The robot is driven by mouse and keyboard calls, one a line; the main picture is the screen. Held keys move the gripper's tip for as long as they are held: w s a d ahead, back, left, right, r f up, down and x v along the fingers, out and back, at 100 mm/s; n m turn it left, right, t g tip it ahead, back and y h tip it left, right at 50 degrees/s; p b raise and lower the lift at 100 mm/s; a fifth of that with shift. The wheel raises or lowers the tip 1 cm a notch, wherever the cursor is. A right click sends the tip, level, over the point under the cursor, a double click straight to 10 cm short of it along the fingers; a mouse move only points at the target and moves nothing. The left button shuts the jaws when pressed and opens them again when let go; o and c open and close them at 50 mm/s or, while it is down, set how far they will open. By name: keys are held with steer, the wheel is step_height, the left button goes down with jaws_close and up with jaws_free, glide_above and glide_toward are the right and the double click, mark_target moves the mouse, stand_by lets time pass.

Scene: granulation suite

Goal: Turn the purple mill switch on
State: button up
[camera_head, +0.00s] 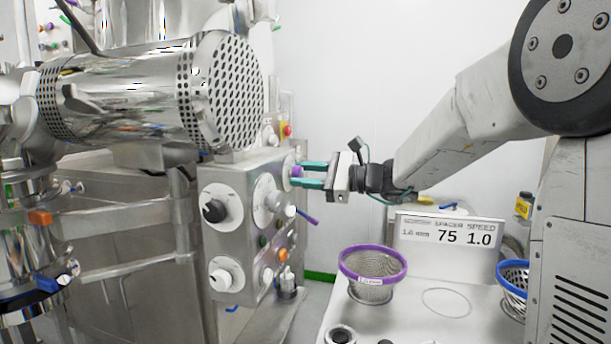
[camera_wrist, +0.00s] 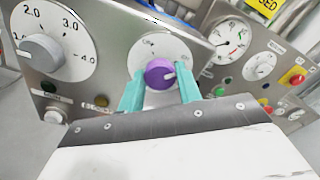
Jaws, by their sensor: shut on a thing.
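The purple mill switch (camera_wrist: 160,73) is a round knob on a white dial on the steel control panel (camera_head: 237,170). A pale mark on the knob points to the right in the wrist view. The dial lettering is too small to read surely. My gripper (camera_wrist: 160,88) has its teal fingers on either side of the knob, shut on it. In the head view the purple knob (camera_head: 296,171) shows partly between the fingertips of my gripper (camera_head: 298,176), at the panel's right face.
A grey numbered dial (camera_wrist: 42,49) sits left of the switch, and gauges (camera_wrist: 229,42) and a red button (camera_wrist: 297,76) sit right. A purple-rimmed sieve basket (camera_head: 372,268) stands on the bench by a sign (camera_head: 450,234) reading 75 and 1.0. A perforated steel drum (camera_head: 224,92) overhangs the panel.

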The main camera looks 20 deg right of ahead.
steer(key=o, duration=1)
steer(key=v, duration=0.7)
steer(key=shift+s+d, duration=0.25)
steer(key=shift+d, duration=0.05)
